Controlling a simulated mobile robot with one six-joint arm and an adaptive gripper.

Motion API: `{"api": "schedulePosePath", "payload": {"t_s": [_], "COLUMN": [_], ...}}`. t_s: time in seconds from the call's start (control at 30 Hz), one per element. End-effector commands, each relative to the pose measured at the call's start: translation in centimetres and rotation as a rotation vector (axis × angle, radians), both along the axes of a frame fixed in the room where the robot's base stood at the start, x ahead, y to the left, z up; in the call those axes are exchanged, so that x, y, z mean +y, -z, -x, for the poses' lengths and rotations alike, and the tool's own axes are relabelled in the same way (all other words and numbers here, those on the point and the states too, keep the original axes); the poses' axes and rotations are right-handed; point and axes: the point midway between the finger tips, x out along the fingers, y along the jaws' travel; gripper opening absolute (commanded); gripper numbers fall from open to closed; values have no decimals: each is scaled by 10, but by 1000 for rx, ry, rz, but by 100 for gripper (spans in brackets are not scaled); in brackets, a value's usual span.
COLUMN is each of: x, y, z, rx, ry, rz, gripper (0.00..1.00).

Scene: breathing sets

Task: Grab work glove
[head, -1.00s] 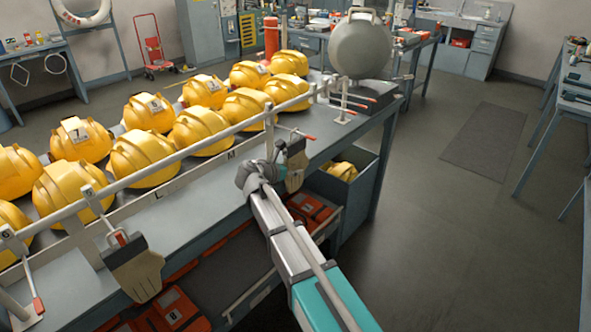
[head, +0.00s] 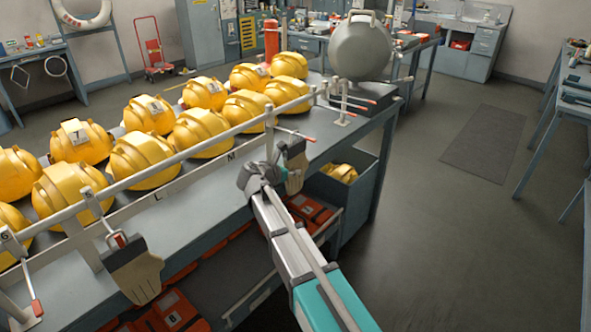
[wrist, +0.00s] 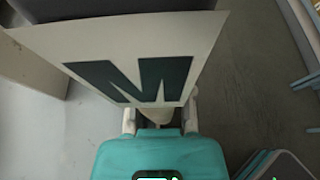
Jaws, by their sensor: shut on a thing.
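A work glove (head: 294,170) with a dark cuff and cream fingers hangs by a red-tipped peg at the bench's front rail. My gripper (head: 268,174) is at the glove's left side and is shut on it. In the wrist view my two fingertips (wrist: 160,118) have a small cream part of the glove (wrist: 158,115) between them; the rest of the glove is largely hidden there. A second, similar glove (head: 137,272) hangs farther left along the rail.
A white panel (wrist: 200,40) marked M fills much of the wrist view. Yellow helmets (head: 145,158) line the bench (head: 210,188) behind the rail (head: 205,143). A grey bin (head: 357,195) stands below right. The floor to the right is open.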

Motion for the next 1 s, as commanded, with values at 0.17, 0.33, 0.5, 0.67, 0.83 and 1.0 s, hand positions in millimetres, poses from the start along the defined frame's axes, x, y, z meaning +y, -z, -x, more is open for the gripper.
{"api": "schedulePosePath", "payload": {"t_s": [0.17, 0.33, 0.5, 0.67, 0.83, 1.0], "x": [0, 0, 0, 0, 1, -27], "y": [0, 0, -2, -8, -19, -15], "z": [0, 0, 0, 0, 0, 25], "rx": [0, 0, 0, 0, 0, 0], "ry": [0, 0, 0, 0, -1, 0], "rz": [0, 0, 0, 0, 0, 0], "gripper": [0, 0, 0, 0, 0, 0]}}
